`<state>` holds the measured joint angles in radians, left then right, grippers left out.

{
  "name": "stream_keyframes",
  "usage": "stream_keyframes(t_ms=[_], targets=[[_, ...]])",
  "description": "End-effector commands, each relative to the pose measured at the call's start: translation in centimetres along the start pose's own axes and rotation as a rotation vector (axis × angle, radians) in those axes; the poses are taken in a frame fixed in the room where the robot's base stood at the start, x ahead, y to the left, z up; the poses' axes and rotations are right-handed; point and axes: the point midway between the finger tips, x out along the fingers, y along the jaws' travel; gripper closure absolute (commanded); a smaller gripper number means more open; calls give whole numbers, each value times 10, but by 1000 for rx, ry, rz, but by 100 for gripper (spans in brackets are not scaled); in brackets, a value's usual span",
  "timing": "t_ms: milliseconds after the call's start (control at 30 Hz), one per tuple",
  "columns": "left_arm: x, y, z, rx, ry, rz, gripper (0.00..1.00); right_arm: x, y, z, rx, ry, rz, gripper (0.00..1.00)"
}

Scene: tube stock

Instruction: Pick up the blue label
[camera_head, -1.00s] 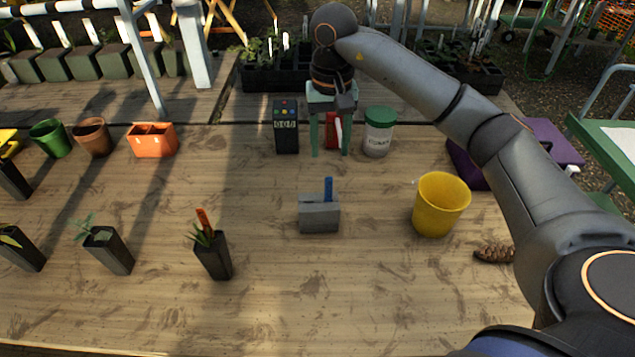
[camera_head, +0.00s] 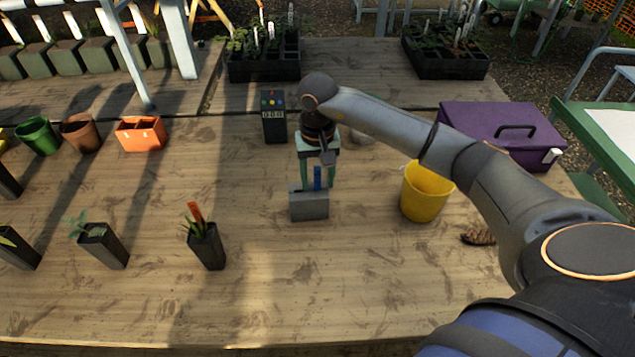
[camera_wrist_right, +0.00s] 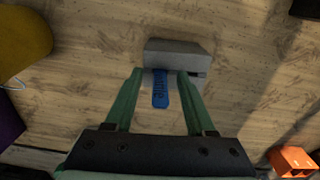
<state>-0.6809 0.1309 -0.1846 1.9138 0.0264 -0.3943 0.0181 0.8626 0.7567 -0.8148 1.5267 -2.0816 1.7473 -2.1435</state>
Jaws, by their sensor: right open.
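The blue label (camera_head: 317,178) stands upright in a small grey block (camera_head: 310,207) near the middle of the table. My right gripper (camera_head: 318,184) is open, with its green fingers just behind the block and on either side of the label. In the right wrist view the blue label (camera_wrist_right: 160,90) lies between the two fingertips (camera_wrist_right: 161,76), with a gap to each finger. The grey block (camera_wrist_right: 180,50) is right by the fingertips there. Whether the fingers touch the block cannot be told. My left gripper is not in view.
A yellow bucket (camera_head: 426,192) stands right of the block, with a purple case (camera_head: 500,130) behind it. A black device with buttons (camera_head: 273,122) stands behind my gripper. A plant pot with an orange label (camera_head: 206,246) stands to the left. The table front is clear.

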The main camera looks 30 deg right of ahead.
Motion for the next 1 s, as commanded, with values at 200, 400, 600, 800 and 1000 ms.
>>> stream_keyframes(t_ms=[200, 400, 600, 800, 1000], targets=[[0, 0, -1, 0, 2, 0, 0, 0, 0, 0, 0, 0, -1, 50], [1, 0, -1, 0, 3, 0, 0, 0, 0, 0, 0, 0, 0, 72], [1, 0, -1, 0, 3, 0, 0, 0, 0, 0, 0, 0, 0, 94], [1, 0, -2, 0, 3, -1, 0, 0, 0, 0, 0, 0, 0, 100], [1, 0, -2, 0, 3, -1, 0, 0, 0, 0, 1, 0, 0, 100]])
